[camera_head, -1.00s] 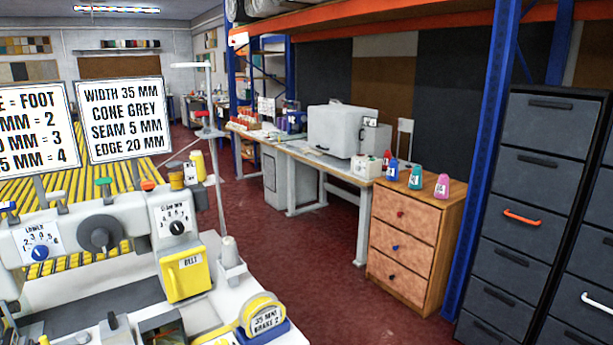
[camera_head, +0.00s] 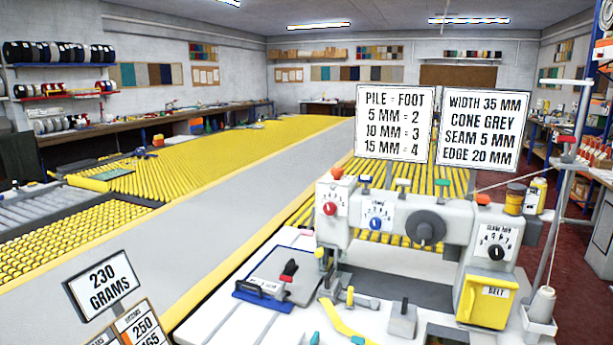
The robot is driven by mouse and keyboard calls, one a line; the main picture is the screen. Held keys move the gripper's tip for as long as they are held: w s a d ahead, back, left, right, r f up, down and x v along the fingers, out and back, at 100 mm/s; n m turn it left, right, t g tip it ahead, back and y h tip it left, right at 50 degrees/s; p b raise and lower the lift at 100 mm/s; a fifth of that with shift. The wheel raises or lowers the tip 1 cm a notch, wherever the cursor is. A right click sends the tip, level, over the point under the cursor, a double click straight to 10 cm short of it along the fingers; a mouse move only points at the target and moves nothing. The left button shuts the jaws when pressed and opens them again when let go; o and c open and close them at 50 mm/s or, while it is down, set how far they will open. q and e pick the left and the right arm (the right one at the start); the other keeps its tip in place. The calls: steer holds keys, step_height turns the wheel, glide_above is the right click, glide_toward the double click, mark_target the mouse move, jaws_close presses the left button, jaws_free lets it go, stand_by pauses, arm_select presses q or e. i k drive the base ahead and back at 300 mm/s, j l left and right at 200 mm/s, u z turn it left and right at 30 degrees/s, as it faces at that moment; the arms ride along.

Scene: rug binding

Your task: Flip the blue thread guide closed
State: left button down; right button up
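The sewing machine (camera_head: 455,240) stands at the right of the view on a white table. A small blue-topped part (camera_head: 365,180) sticks up from its top edge, between a red-topped part (camera_head: 337,174) and a green-topped part (camera_head: 442,184). It looks like the blue thread guide, but it is too small to tell whether it is open or closed. An orange-topped part (camera_head: 483,199) sits further right. Neither of my grippers is in view.
A blue dial (camera_head: 376,222) and a red dial (camera_head: 330,209) are on the machine's front. A cone of thread (camera_head: 542,304) stands at its right. Two sign boards (camera_head: 394,123) rise behind it. A scale sign (camera_head: 101,285) is at the lower left.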

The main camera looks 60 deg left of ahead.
mark_target(365, 179)
steer(key=u, duration=1.4)
steer(key=l+u, duration=0.15)
steer(key=i+l, duration=0.05)
